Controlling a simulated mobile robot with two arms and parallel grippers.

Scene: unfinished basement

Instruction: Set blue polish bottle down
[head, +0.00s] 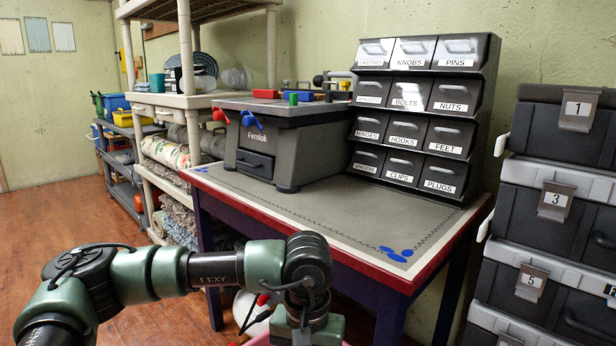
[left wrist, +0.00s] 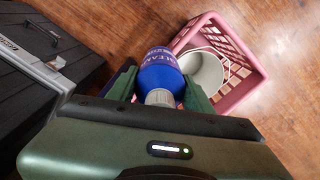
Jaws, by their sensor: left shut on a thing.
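The blue polish bottle (left wrist: 158,73) shows in the left wrist view with white lettering on its side and a grey cap end toward the camera. My left gripper (left wrist: 160,84) is shut on it, one green finger on each side. The bottle overlaps the near left corner of a pink crate (left wrist: 247,92) in this view; I cannot tell its height above the crate or floor. In the head view my left arm reaches to the bottom middle, and the bottle is hidden there. My right gripper is not in view.
A white bucket (left wrist: 204,72) stands in the pink crate. The workbench (head: 330,218) holds a grey Fernlok box (head: 270,140) and labelled drawers (head: 405,132). Numbered dark cases (head: 560,210) are stacked at right.

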